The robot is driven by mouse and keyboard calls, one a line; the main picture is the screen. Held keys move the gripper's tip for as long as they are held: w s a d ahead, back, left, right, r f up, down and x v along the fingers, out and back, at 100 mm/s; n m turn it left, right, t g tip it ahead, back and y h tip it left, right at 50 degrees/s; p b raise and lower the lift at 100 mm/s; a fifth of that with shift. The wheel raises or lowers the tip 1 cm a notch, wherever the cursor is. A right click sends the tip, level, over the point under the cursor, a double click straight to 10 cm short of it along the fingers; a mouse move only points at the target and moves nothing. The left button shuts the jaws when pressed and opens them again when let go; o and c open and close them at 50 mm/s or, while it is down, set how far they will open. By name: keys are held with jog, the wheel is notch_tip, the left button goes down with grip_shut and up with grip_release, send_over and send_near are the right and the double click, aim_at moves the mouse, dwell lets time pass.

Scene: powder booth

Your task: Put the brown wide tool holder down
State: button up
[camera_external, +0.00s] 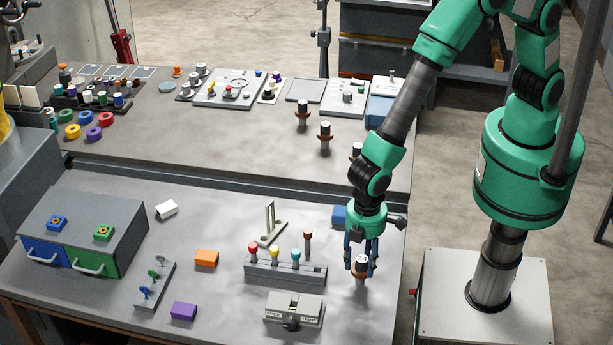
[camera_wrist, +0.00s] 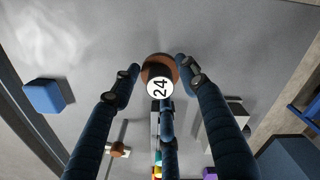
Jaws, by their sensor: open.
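The brown wide tool holder (camera_external: 361,267) stands upright near the right side of the front table. In the wrist view the holder (camera_wrist: 158,77) shows its brown rim and a white top marked "24". My gripper (camera_external: 360,263) points down over it, its dark fingers spread around the holder's upper part. In the wrist view the fingers of my gripper (camera_wrist: 158,72) are apart, with the holder between their tips and no clear grip on it. The holder's underside is hidden, and its contact with the table looks likely but is hard to see exactly.
A grey rack with coloured-top tools (camera_external: 285,275) and a grey fixture (camera_external: 294,308) stand left of the holder. A blue block (camera_external: 340,215) lies behind my gripper. Similar brown holders (camera_external: 325,133) stand on the rear table. Some bare table surrounds the holder.

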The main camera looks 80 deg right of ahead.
jog(key=shift+r, duration=0.15)
notch_tip(320, 180, up, 12)
dwell(0.6)
dwell(0.5)
dwell(0.3)
